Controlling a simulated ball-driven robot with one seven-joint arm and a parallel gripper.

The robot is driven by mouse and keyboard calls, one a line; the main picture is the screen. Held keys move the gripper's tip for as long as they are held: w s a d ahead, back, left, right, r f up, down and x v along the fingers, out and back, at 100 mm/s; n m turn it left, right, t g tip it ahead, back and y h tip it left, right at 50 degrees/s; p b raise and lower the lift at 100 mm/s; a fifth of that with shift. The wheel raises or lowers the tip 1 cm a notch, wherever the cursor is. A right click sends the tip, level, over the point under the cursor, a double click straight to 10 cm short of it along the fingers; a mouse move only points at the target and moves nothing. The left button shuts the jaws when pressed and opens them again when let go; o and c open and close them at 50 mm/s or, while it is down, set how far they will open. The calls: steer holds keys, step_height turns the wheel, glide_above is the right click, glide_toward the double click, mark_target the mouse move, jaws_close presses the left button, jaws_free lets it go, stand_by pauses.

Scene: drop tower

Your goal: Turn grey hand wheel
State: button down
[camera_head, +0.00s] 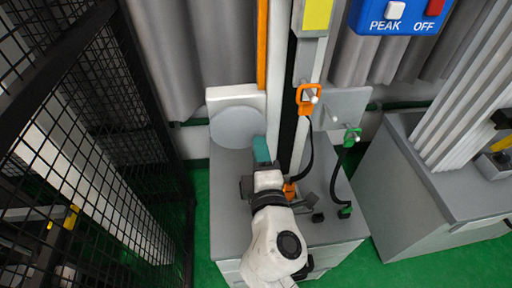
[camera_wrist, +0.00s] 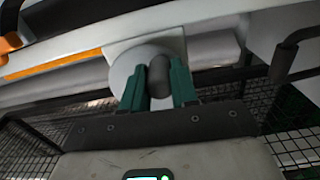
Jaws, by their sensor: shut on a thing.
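The grey hand wheel (camera_head: 234,126) is a round light-grey disc on the front of a white block (camera_head: 236,95). It stands at the back left of the grey cabinet top in the head view. In the wrist view its disc (camera_wrist: 124,67) shows behind the fingers. A dark grey knob (camera_wrist: 158,76) stands out from the disc. My gripper (camera_wrist: 158,84) has its teal fingers on either side of this knob and is shut on it. In the head view my gripper (camera_head: 261,147) reaches the disc's lower right edge, and the knob is hidden.
The grey cabinet (camera_head: 230,220) bears an orange clip (camera_head: 306,98) and a green clip (camera_head: 351,137) with hanging cables right of my gripper. A black mesh fence (camera_head: 80,130) stands at left. A blue PEAK/OFF panel (camera_head: 372,18) is at top right. Green floor shows left of the cabinet.

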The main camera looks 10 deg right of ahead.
steer(key=n+p, duration=0.1)
steer(key=r+n+p, duration=0.1)
steer(key=shift+d+r+n, duration=0.3)
steer(key=shift+n, duration=0.1)
steer(key=shift+r+n+p, duration=0.3)
steer(key=shift+n+p, duration=0.3)
steer(key=shift+n, duration=0.2)
steer(key=shift+r+n+p, duration=0.25)
steer(key=shift+n+p, duration=0.35)
steer(key=shift+n, duration=0.2)
steer(key=c, duration=0.9)
jaws_free()
steer(key=shift+o, duration=0.2)
steer(key=shift+f, duration=0.1)
steer(key=s+b, duration=0.2)
steer(key=s, duration=0.9)
